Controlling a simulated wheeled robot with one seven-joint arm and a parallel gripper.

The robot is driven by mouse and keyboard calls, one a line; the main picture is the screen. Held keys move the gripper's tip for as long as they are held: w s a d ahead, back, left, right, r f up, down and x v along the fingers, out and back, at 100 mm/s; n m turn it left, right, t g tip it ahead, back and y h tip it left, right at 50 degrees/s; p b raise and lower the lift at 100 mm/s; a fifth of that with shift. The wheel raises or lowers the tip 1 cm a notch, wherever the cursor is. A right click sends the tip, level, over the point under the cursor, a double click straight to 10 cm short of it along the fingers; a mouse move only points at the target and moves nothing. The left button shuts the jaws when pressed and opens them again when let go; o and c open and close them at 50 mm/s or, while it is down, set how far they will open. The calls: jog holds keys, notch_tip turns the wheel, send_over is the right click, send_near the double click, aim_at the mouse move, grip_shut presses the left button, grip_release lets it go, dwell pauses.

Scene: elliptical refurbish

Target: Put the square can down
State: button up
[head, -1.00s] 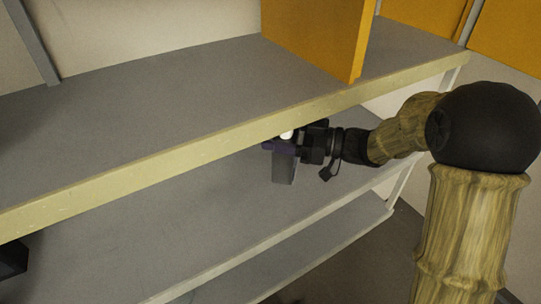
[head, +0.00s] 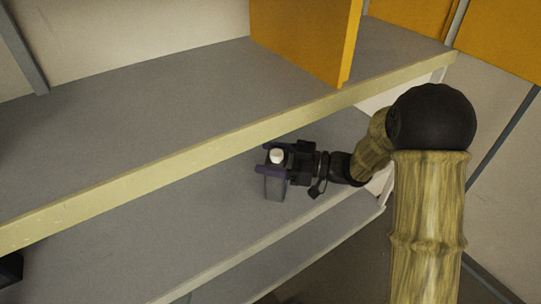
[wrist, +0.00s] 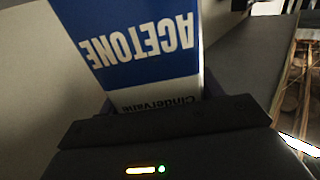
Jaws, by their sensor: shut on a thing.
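The square can (head: 275,188) is grey in the head view with a white cap on top, and it looks about upright. In the wrist view the can (wrist: 140,45) fills the top middle, with a blue and white label reading "ACETONE" upside down. My gripper (head: 272,163) is shut on the can near its top, from the right. The can is over the middle shelf (head: 200,200), below the edge of the upper shelf. I cannot tell whether its bottom touches the shelf.
The upper shelf's yellowish front edge (head: 190,150) runs close above and left of the gripper. An orange box (head: 305,40) stands on the upper shelf (head: 140,110). A lower shelf (head: 320,245) lies beneath. The middle shelf looks clear around the can.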

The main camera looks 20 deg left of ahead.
jog(key=o, duration=1.8)
jog(key=shift+c, duration=0.2)
jog(key=d+b, duration=0.4)
jog(key=d, duration=0.8)
jog(key=shift+w, duration=0.4)
